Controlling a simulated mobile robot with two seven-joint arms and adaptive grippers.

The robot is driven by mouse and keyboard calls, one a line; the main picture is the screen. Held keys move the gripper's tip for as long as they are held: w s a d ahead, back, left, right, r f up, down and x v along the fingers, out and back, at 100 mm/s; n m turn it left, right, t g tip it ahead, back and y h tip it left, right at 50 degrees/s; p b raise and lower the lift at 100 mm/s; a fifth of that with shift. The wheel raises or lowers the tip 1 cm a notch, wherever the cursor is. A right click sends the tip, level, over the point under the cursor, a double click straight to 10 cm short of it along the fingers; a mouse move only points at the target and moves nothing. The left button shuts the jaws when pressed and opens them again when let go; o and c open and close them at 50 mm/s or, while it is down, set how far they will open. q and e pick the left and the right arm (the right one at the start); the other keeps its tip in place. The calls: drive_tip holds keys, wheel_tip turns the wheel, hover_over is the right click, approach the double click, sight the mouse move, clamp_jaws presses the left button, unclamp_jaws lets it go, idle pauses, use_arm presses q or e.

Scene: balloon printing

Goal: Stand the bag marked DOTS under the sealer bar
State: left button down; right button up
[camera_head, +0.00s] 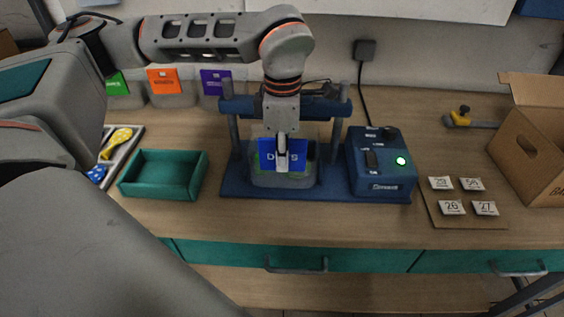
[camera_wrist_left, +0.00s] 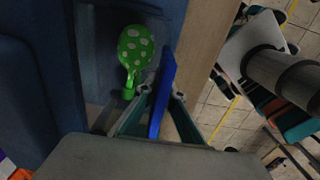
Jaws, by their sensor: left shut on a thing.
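The bag marked DOTS (camera_head: 268,178) has a blue header card on a clear body, and it hangs upright over the sealer's blue base. The sealer bar (camera_head: 238,107) spans two grey posts behind and above the card. My left gripper (camera_head: 282,160) points down in front of the bar and is shut on the card. In the left wrist view the gripper (camera_wrist_left: 160,97) has the blue card (camera_wrist_left: 161,90) edge-on between its fingers. A green balloon with white dots (camera_wrist_left: 134,52) shows beside the card. Whether the bag's bottom touches the base is unclear. My right gripper is out of view.
The sealer's control box (camera_head: 381,180) with a lit green lamp stands right of the base. A green tray (camera_head: 128,187) is at left. Green, orange (camera_head: 163,80) and purple-carded bags stand behind. Numbered cards (camera_head: 452,207) and a cardboard box (camera_head: 535,150) are at right.

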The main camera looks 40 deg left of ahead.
use_arm(q)
drive_tip(key=shift+w+a, duration=0.2)
drive_tip(key=shift+w, duration=0.05)
drive_tip(key=c, duration=2.1)
unclamp_jaws()
wheel_tip(320, 180, up, 7)
drive_tip(key=s+d+p, duration=0.1)
drive_tip(key=s+p, duration=0.1)
drive_tip(key=p, duration=0.3)
drive_tip(key=shift+s+d, duration=0.3)
